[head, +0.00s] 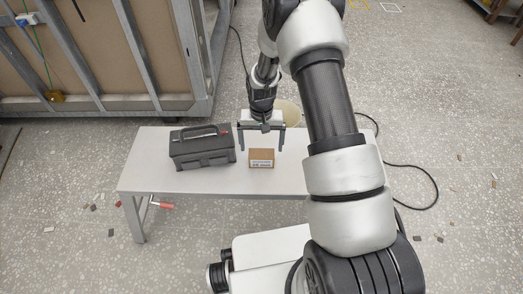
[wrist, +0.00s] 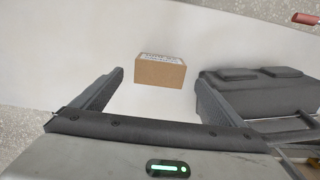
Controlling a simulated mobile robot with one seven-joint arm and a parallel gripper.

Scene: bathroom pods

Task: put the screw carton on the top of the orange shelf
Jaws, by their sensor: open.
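The screw carton (head: 261,158) is a small brown cardboard box with a pale printed label, sitting on the light grey table (head: 275,182). In the wrist view the carton (wrist: 160,72) lies ahead of my gripper, roughly centred between the fingers and apart from them. My gripper (head: 261,147) is open and empty, pointing down above the table just over and behind the carton. Its two dark fingers also show in the wrist view (wrist: 155,95). I do not see an orange shelf in either view.
A dark grey toolbox (head: 202,147) with a handle stands on the table, left of the carton. A metal-framed panel (head: 110,50) stands behind. A black cable (head: 415,168) lies on the floor at right.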

